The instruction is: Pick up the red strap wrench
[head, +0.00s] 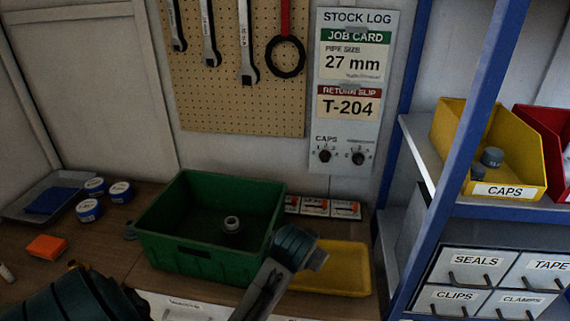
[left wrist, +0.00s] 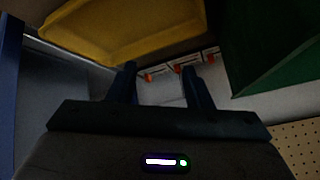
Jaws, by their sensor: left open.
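The red strap wrench (head: 285,18) hangs on the pegboard (head: 221,108), with its red handle up and its black strap loop below. The top of the handle is cut off by the picture edge. It does not show in the left wrist view. My left gripper (left wrist: 162,84) is open with nothing between its two dark fingers. An arm of mine reaches up over the right front of the green bin, below and well apart from the wrench; its fingertips cannot be made out in the head view. My right gripper is not in view.
A green bin (head: 163,246) holds a small grey fitting (head: 232,224). A yellow tray (head: 345,268) lies to its right, small boxes (head: 316,206) behind. Several metal wrenches (head: 247,65) hang left of the strap wrench, and a stock log panel (head: 346,140) is to its right. A blue-framed shelf (head: 425,165) stands right.

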